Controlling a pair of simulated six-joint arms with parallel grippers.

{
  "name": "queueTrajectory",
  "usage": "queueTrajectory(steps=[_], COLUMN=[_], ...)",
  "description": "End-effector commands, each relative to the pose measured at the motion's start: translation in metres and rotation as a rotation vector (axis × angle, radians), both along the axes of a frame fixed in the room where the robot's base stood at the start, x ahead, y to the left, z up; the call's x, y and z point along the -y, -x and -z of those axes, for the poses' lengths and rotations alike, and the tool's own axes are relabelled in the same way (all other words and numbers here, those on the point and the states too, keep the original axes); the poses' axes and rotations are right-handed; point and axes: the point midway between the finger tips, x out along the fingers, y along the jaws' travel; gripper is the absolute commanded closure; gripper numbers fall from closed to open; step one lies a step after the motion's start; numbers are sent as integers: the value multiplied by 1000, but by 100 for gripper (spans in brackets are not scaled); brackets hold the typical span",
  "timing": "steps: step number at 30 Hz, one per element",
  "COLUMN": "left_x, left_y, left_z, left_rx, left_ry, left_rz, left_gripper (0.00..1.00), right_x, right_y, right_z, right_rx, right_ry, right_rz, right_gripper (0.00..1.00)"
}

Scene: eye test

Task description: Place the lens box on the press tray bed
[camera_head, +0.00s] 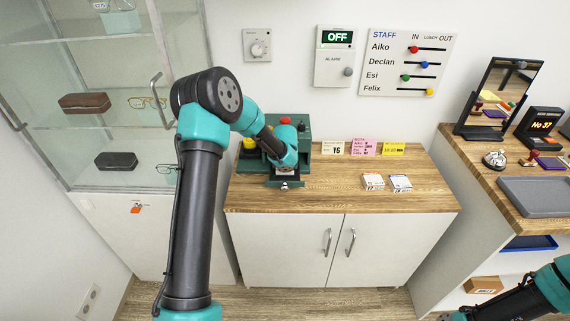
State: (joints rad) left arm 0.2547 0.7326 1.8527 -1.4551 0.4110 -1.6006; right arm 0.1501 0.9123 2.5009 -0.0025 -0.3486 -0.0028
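A dark green press (303,149) with a red top part stands at the left of the wooden counter. Its tray (286,184) sticks out at the front. My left arm reaches over from the left, and its gripper (287,168) is down at the press, above the tray. A small whitish patch shows under it; I cannot tell whether that is a lens box or the tray bed. Two small white boxes, one orange-marked (372,181) and one blue-marked (399,183), lie on the counter to the right. My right gripper (448,316) is at the bottom edge, partly cut off, far from the press.
Note cards (363,147) stand at the back of the counter (330,195). A glass cabinet (105,100) is at left. A desk with a grey tray (537,196) and mirror (497,97) is at right. The counter's front right is clear.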

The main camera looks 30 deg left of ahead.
Motion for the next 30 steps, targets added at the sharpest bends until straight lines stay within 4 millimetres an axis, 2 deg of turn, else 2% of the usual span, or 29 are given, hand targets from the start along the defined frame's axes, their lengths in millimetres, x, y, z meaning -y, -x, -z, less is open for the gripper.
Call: queueTrajectory(steps=[8, 22, 23, 28, 30], left_x=[0, 1, 1, 1, 1], left_y=[0, 2, 3, 4, 4], left_z=[1, 16, 17, 18, 17], left_rx=[0, -8, -8, -11, -12], left_ry=[0, 3, 3, 4, 5], left_rz=[0, 1, 1, -1, -2], left_gripper=[47, 47, 23, 7, 5], right_x=[0, 0, 0, 0, 0], right_y=[0, 0, 0, 0, 0], right_z=[0, 0, 0, 0, 0], right_rx=[0, 0, 0, 0, 0], right_ry=[0, 0, 0, 0, 0], right_rz=[0, 0, 0, 0, 0], right_gripper=[57, 57, 57, 57, 57])
